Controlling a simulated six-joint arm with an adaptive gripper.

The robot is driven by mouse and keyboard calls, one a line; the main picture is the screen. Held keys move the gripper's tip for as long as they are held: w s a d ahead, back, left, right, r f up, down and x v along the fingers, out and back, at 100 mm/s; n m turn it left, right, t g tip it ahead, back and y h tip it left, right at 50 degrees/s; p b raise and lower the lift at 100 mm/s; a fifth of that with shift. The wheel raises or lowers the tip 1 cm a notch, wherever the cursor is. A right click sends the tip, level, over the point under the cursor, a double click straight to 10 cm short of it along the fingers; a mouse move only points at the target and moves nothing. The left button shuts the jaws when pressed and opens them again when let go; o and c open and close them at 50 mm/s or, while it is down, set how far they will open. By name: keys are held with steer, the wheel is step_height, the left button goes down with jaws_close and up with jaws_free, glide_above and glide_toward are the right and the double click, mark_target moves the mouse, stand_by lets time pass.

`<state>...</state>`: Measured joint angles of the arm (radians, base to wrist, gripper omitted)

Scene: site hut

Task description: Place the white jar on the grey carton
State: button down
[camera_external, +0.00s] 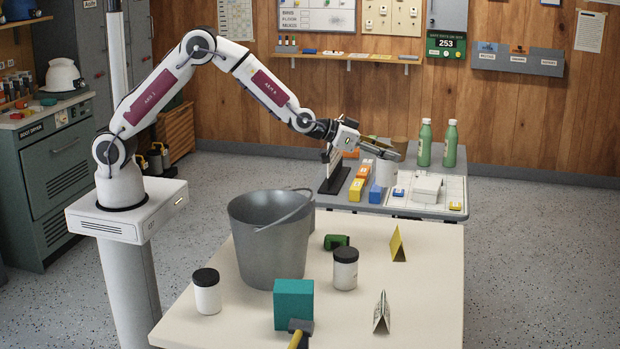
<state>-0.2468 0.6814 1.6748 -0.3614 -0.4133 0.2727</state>
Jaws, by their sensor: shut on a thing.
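My gripper (384,160) is above the far grey table and is shut on a white jar (386,175). The jar hangs roughly upright, with its top hidden by the fingers. I cannot tell whether its bottom touches anything. A pale grey carton (427,188) lies on the far table just right of the held jar in the picture. Two other white jars with black lids stand on the near table, one at the left (207,294) and one right of the bucket (345,270).
Orange and blue boxes (358,187) and a black stand (335,176) are left of the jar. Two green bottles (424,145) stand behind the carton. The near table (425,300) holds a grey bucket (262,245), teal box (293,302), hammer and folded cards.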

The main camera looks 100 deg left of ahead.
steer(key=s+d+r+n+g+y, duration=0.1)
steer(key=s+d+r, duration=0.1)
steer(key=s+r, duration=0.15)
steer(key=s+d+r+n+y, duration=0.1)
steer(key=s+d+r, duration=0.2)
steer(key=s, duration=0.2)
steer(key=s+a+f+n+g+y, duration=0.1)
steer(key=s+a, duration=0.1)
steer(key=s, duration=0.5)
steer(key=s+a+f+n+g+y, duration=0.1)
steer(key=s+a+f+n+y, duration=0.1)
steer(key=s, duration=0.6)
steer(key=shift+f+g, duration=0.25)
steer(key=shift+g, duration=0.15)
steer(key=shift+f, duration=0.15)
steer(key=shift+w+f, duration=0.1)
steer(key=shift+f, duration=2.7)
steer(key=shift+f, duration=2.1)
